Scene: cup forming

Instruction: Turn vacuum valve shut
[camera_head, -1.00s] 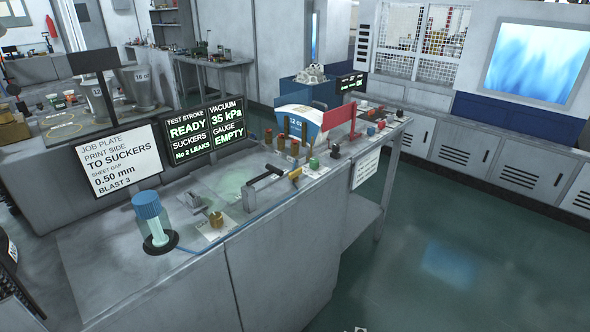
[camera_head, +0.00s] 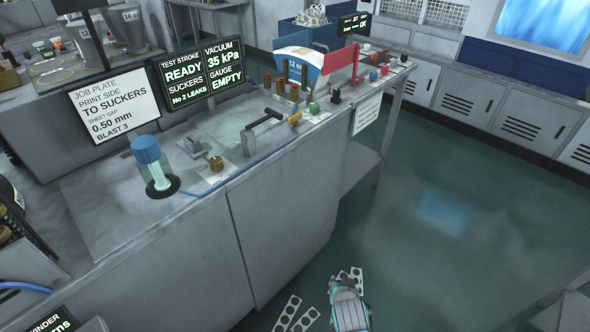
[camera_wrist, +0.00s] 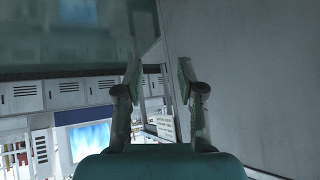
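The bench (camera_head: 110,225) carries a brass knob (camera_head: 216,164) on a small white plate and a black lever handle (camera_head: 262,122) with a yellow end piece (camera_head: 295,118). I cannot tell which of these is the vacuum valve. A clear cylinder with a blue cap (camera_head: 147,150) stands at the near end, and a thin blue line runs along the bench edge. A screen (camera_head: 202,77) reads vacuum 35 kPa and gauge empty. My gripper (camera_wrist: 159,72) is open and empty, its two fingers apart, in the wrist view. My teal arm end shows low in the head view, away from the bench-top fittings.
A white sign (camera_head: 115,104) stands behind the cylinder. Perforated strips (camera_head: 295,316) lie on the floor. The floor right of the bench is clear.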

